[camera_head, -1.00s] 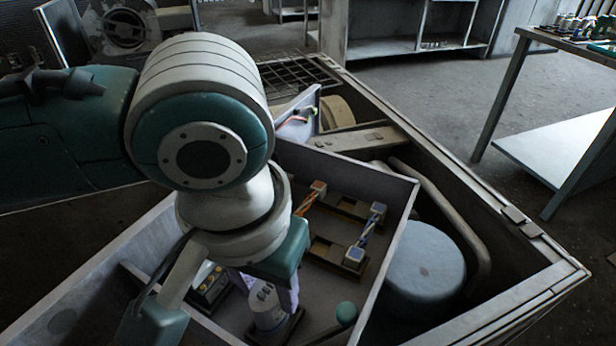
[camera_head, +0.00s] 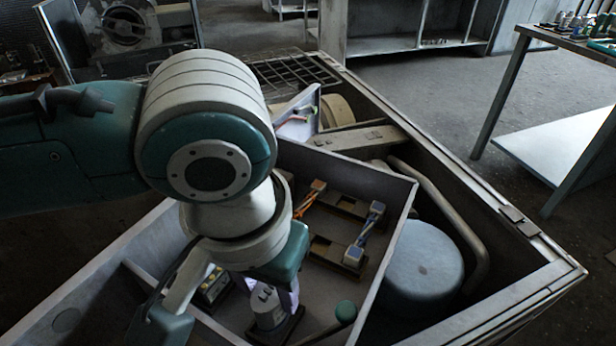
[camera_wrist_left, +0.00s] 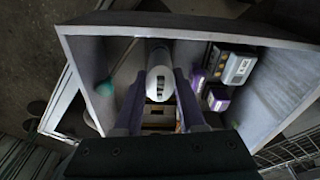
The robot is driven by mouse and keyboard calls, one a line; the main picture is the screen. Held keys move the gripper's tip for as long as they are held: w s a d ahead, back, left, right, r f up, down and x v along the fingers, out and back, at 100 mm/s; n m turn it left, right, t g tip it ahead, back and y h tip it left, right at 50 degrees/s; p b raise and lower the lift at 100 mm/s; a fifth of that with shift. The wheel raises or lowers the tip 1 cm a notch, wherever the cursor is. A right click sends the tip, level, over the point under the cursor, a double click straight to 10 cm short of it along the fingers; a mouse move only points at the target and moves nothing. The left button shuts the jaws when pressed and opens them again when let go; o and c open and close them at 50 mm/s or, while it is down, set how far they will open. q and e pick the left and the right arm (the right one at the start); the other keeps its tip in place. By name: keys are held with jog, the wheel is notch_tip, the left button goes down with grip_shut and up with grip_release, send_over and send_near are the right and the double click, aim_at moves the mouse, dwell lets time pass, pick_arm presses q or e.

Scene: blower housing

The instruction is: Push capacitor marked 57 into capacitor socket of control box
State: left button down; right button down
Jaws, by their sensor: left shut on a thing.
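The light grey capacitor (camera_head: 267,312) is a short cylinder with dark marks on top that I cannot read. It stands in the open grey control box (camera_head: 395,240), over a dark square socket (camera_head: 292,326). How deep it sits in the socket is hidden. My left gripper (camera_head: 268,293) comes from above, with its purple fingers shut on the capacitor's sides. In the left wrist view the capacitor (camera_wrist_left: 160,84) stands between the two fingers (camera_wrist_left: 161,98). My right gripper is not in view.
A green-knobbed lever (camera_head: 346,311) stands close to the right of the capacitor. A block with yellow terminals (camera_head: 212,285) is to its left. Two wired parts (camera_head: 366,232) sit behind. A blue-grey round housing (camera_head: 424,270) lies outside the box's right wall.

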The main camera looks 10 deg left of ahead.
pick_arm(q)
jog(key=shift+f+b, duration=0.5)
jog(key=shift+f, duration=0.45)
jog(key=shift+c, duration=2.1)
grip_release()
jog(key=r, duration=0.3)
jog(key=r+p, duration=0.1)
jog(key=r, duration=0.2)
jog(key=s+r+p, duration=0.1)
jog(key=r, duration=0.3)
jog(key=shift+s+f, duration=0.1)
